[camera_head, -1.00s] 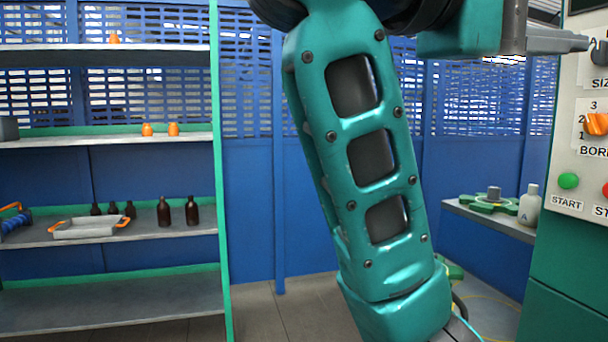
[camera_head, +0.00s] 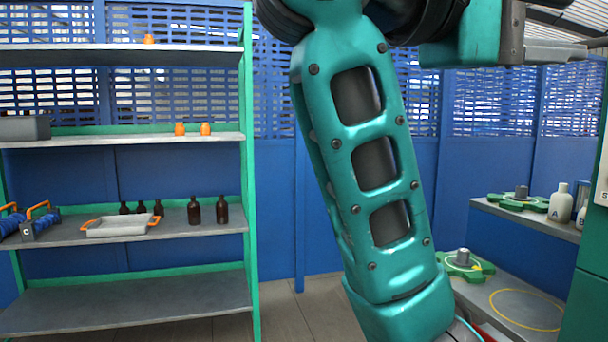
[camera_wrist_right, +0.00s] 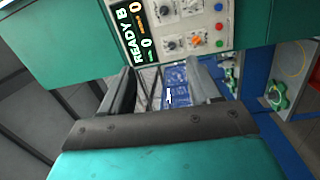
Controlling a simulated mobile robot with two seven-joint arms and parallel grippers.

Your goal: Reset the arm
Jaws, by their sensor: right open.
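My right arm (camera_head: 375,170) is teal and fills the middle of the head view, bent with its elbow hanging down. My right gripper (camera_head: 555,52) is at the top right of the head view, in free air, seen side on. In the right wrist view the right gripper (camera_wrist_right: 163,88) has its two grey fingers apart, with nothing held between them. My left gripper is not in view. Dark amber bottles (camera_head: 195,210) stand upright on a shelf at the left, well away from the arm.
A shelf rack (camera_head: 249,180) at the left holds a grey tray (camera_head: 117,232) with orange handles and small orange items (camera_head: 205,129). At the right, a bench holds white bottles (camera_head: 560,203) and green fixtures (camera_head: 463,265). The control panel (camera_wrist_right: 180,25) faces the right wrist.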

